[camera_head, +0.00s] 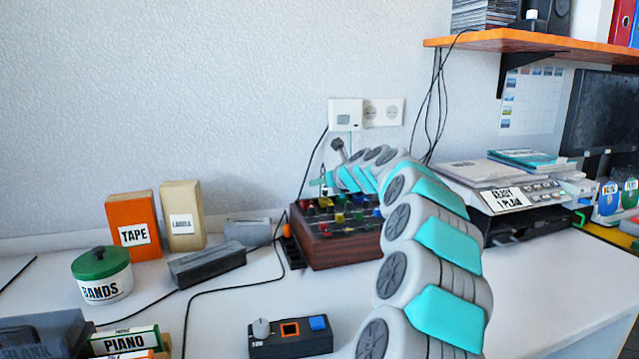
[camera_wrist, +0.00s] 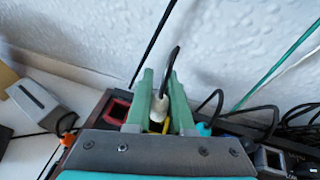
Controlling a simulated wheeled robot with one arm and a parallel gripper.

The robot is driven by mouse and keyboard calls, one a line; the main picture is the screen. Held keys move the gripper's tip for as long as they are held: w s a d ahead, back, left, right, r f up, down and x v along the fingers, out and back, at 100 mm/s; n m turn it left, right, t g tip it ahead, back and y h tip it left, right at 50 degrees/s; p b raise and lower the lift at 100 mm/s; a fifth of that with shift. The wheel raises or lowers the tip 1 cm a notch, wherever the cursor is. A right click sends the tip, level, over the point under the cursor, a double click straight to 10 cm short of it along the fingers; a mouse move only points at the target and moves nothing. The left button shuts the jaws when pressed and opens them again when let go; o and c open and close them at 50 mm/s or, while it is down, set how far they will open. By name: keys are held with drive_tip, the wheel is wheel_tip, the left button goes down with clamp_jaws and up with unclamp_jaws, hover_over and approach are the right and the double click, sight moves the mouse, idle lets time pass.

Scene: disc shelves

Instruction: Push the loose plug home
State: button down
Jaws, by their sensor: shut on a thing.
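My gripper (camera_wrist: 160,108) has two green fingers shut on a white plug (camera_wrist: 158,104) with a black cable rising from it. Below the plug a bit of yellow shows between the fingers; whether the plug is fully seated is hidden. In the head view, my gripper (camera_head: 322,182) is over the left back part of a wooden box (camera_head: 336,252) with several coloured sockets on top. My arm covers the box's right side. A red-rimmed socket (camera_wrist: 117,108) is left of the fingers. A teal plug (camera_wrist: 204,129) with a black cable is just right of them.
An orange plug (camera_wrist: 67,122) on a cable is at the left. A black power strip (camera_head: 292,248) lies beside the box. The printer (camera_head: 515,205) is to the right and the wall close behind. A grey control box (camera_head: 291,338) is in front; the table between is mostly clear.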

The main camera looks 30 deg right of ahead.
sight(327, 191)
drive_tip(key=shift+f, duration=1.45)
drive_tip(key=c, duration=0.7)
unclamp_jaws()
drive_tip(key=shift+s, duration=0.1)
drive_tip(key=v, duration=0.7)
drive_tip(key=shift+s+r, duration=0.15)
drive_tip(key=shift+r, duration=0.05)
drive_tip(key=shift+s, duration=0.15)
drive_tip(key=shift+s, duration=0.1)
